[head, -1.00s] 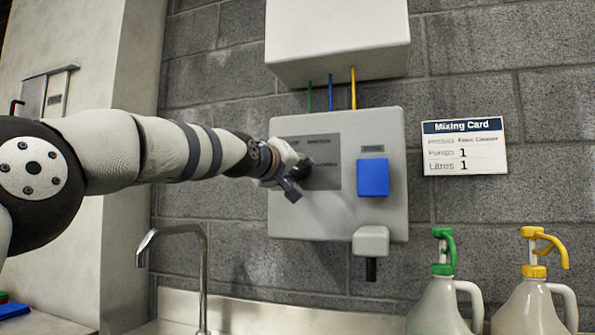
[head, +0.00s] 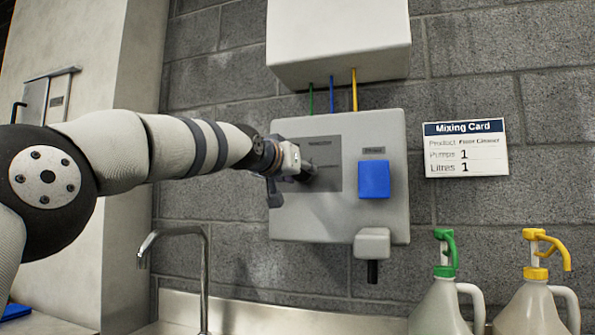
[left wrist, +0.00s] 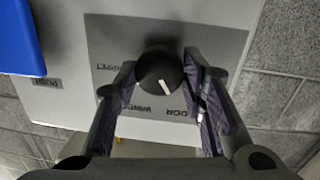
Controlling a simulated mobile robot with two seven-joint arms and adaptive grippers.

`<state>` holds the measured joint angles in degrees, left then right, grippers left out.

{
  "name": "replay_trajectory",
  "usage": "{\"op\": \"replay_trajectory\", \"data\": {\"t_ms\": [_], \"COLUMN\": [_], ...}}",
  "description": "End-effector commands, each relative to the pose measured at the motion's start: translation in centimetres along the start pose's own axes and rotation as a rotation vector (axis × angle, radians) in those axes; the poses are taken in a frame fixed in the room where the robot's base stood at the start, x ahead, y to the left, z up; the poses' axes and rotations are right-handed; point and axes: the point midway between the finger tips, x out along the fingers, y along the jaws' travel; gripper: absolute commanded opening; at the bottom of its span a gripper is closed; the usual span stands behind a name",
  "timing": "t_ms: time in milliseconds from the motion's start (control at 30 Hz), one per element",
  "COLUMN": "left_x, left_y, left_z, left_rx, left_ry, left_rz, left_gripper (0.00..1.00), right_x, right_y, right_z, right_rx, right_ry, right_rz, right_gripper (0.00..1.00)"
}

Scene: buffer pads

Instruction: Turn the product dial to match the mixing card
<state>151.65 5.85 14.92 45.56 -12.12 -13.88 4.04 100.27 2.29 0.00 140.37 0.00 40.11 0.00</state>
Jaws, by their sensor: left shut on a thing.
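The product dial (left wrist: 158,72) is a round black knob with a white pointer line, on a grey label plate (left wrist: 105,40) of the dispenser box (head: 385,135). In the left wrist view, the plate's words appear upside down; the pointer aims down and slightly right, between a label reading "WINDOW" and one ending "OOR", nearer the latter. My left gripper (head: 298,176) is shut on the dial, one finger on each side of it. In the head view, the gripper mostly hides the dial. The mixing card (head: 466,148) on the wall reads Floor Cleaner, Pumps 1, Litres 1.
A blue push button (head: 373,179) sits right of the dial, with a grey spout (head: 372,243) below the box. A white cabinet (head: 338,40) hangs above, joined by coloured tubes. A tap (head: 203,275) and two jugs, green-topped (head: 444,300) and yellow-topped (head: 535,305), stand lower.

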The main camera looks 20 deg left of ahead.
Motion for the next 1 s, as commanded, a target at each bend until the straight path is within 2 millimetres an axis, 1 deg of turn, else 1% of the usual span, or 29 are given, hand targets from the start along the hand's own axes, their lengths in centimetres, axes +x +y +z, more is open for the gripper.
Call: {"op": "replay_trajectory", "data": {"t_ms": [33,367,900,933,967,1000], "left_x": [0.23,0.27,0.3,0.31,0.31,0.3], "left_y": [0.01,-0.04,-0.08,-0.08,-0.09,-0.08], "left_z": [0.35,0.43,0.53,0.53,0.54,0.53], "left_rx": [0.026,0.151,0.173,0.173,0.173,0.173], "left_ry": [-0.006,-0.018,-0.022,-0.022,-0.022,-0.022], "left_rz": [-0.002,-0.01,-0.012,-0.012,-0.012,-0.012], "left_gripper": [0.09,0.09,0.09,0.41,0.48,0.57], "right_x": [0.08,0.09,0.1,0.1,0.1,0.1], "right_y": [0.0,0.0,0.0,0.0,0.0,0.0], "right_z": [0.07,0.08,0.09,0.09,0.09,0.09], "right_rx": [0.0,0.0,0.0,0.0,0.0,0.0], "right_ry": [-0.003,-0.003,-0.004,-0.004,-0.004,-0.004], "right_rz": [0.0,0.0,0.0,0.0,0.0,0.0], "right_gripper": [0.8,0.8,0.8,0.8,0.8,0.8]}}
